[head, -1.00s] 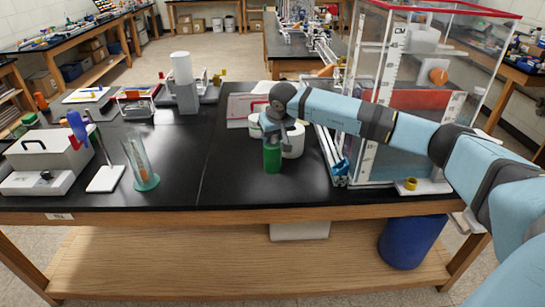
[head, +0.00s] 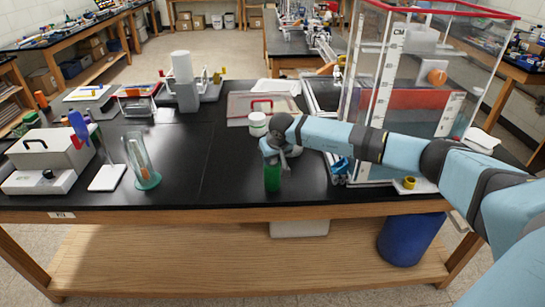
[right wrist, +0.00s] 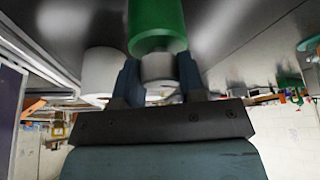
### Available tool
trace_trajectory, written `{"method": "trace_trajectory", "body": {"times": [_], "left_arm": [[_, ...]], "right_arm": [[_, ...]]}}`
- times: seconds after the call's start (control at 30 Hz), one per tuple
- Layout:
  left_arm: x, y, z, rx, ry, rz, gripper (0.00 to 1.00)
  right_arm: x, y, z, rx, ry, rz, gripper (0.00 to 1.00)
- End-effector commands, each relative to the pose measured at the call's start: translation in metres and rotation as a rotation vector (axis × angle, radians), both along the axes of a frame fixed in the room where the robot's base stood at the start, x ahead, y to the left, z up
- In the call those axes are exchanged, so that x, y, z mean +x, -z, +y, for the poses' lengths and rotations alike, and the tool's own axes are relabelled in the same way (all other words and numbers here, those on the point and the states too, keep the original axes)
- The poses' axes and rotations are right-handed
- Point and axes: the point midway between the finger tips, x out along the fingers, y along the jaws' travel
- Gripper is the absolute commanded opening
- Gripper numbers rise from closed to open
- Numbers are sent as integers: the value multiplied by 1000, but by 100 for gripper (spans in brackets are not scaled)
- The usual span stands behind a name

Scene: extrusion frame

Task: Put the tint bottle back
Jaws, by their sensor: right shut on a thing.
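The tint bottle appears to be the small green bottle (head: 272,178) near the front middle of the black bench. My right gripper (head: 274,158) is shut on its top from above in the head view. The right wrist view shows the green body (right wrist: 157,24) and its pale grey cap (right wrist: 158,68) between the two dark fingers (right wrist: 157,82). I cannot tell whether the bottle's base touches the bench. My left gripper is not in view.
A white lidded jar (head: 258,124) stands behind my right gripper, with other white shapes partly hidden by it. A clear tank with a red rim (head: 385,100) stands to the right. A glass cylinder (head: 143,160) stands at left. Bare bench lies between cylinder and bottle.

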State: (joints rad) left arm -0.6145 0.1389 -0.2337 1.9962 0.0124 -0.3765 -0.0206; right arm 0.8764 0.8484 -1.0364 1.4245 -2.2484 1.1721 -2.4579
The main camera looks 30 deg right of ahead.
Motion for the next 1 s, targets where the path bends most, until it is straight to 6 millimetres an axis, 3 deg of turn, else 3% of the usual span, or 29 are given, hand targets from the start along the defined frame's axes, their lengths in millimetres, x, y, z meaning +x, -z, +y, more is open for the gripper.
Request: {"method": "trace_trajectory", "body": {"times": [0.03,0.07,0.13,0.17,0.57,1.0], "left_arm": [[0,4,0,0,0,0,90],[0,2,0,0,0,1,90],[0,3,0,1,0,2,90],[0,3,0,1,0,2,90],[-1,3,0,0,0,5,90],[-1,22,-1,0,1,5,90]], "right_arm": [[0,3,0,0,0,-1,0],[0,2,0,0,0,0,43],[0,1,0,0,0,0,59],[0,1,0,0,0,0,62],[-2,-8,0,0,-1,-2,62],[-36,-89,5,-1,-1,-4,62]]}}
